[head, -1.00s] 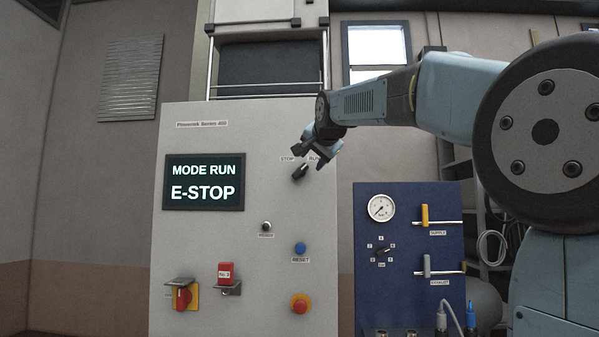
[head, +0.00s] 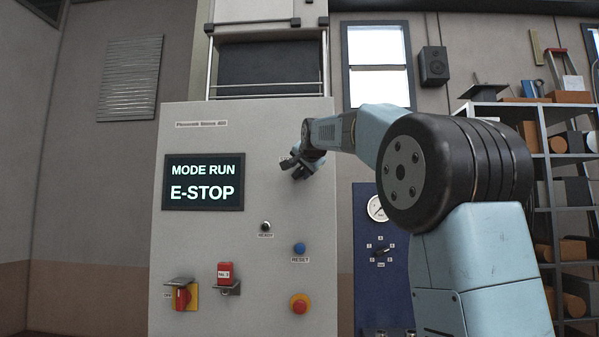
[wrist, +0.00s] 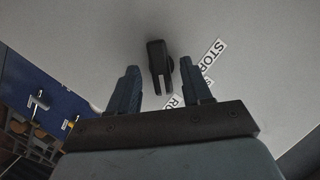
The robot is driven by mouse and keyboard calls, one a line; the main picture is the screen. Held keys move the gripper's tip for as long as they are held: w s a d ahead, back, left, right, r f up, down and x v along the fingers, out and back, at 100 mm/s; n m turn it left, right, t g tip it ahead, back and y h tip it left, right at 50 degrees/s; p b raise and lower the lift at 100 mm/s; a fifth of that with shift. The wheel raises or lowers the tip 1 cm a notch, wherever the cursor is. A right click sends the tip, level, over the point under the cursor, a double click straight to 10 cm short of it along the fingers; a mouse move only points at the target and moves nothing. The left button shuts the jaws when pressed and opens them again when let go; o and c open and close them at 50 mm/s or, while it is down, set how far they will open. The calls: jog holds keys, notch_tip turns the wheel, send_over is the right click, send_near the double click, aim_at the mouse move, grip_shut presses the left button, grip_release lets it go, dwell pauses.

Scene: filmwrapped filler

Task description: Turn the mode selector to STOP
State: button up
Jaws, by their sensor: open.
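The mode selector (wrist: 159,66) is a black lever knob on the grey panel. In the wrist view it sits just beyond and between the two fingertips of my gripper (wrist: 162,76), with a finger on either side and no clear contact. A STOP label (wrist: 211,53) is beside it, and the RUN label is partly hidden behind a finger. In the head view my gripper (head: 299,170) covers the selector and most of its labels. The display (head: 203,182) reads MODE RUN and E-STOP.
A blue gauge panel (head: 368,290) stands to the right, partly behind my arm.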

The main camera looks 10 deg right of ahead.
jog(key=shift+x, duration=0.95)
jog(key=shift+c, duration=0.4)
grip_shut()
